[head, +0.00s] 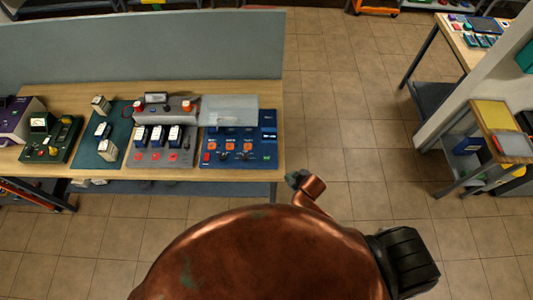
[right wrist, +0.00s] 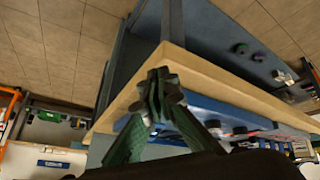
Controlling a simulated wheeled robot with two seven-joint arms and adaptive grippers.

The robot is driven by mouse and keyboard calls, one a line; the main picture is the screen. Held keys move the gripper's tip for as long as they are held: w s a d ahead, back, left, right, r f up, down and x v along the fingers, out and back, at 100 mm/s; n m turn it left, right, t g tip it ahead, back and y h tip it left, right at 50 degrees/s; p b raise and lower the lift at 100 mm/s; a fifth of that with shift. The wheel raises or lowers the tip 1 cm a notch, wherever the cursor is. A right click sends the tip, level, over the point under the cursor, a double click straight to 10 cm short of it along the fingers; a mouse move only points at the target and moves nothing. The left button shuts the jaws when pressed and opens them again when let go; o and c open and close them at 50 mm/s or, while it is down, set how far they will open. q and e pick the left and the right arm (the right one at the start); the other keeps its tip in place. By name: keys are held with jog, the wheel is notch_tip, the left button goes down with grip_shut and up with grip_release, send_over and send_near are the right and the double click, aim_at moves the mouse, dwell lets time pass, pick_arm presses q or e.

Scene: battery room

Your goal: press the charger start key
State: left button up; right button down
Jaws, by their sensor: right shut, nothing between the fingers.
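Several devices stand on a wooden bench (head: 285,160). They include a grey unit (head: 150,157) with upright blue-and-white blocks and red keys, and a blue panel (head: 263,155) with orange, red and green parts. A dark green unit (head: 62,137) has a dial and small coloured buttons. No label is readable, so I cannot tell which key is the charger start key. My right gripper (head: 293,178) is shut and empty near the bench's front right corner. In the right wrist view its closed fingertips (right wrist: 158,88) show in front of the bench edge (right wrist: 185,62). My left gripper is not in view.
A purple unit (head: 14,122) stands at the bench's left end, and a green mat (head: 112,132) holds small blocks. A grey partition (head: 140,50) rises behind. Tiled floor (head: 345,110) is clear to the right, before a shelf cart (head: 492,120).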

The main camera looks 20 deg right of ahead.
jog(key=w+a+r+n+y+p, duration=0.1)
jog(key=w+a+r+n+p, duration=0.2)
jog(key=r, duration=0.6)
notch_tip(320, 180, up, 3)
jog(key=n+t+y, duration=0.2)
jog(key=n, duration=0.3)
send_over(267, 159)
jog(key=shift+f, duration=0.2)
jog(key=shift+f, duration=0.15)
notch_tip(267, 159, down, 7)
jog(key=b, duration=0.7)
jog(key=shift+f+b, duration=0.4)
jog(key=shift+f, duration=0.35)
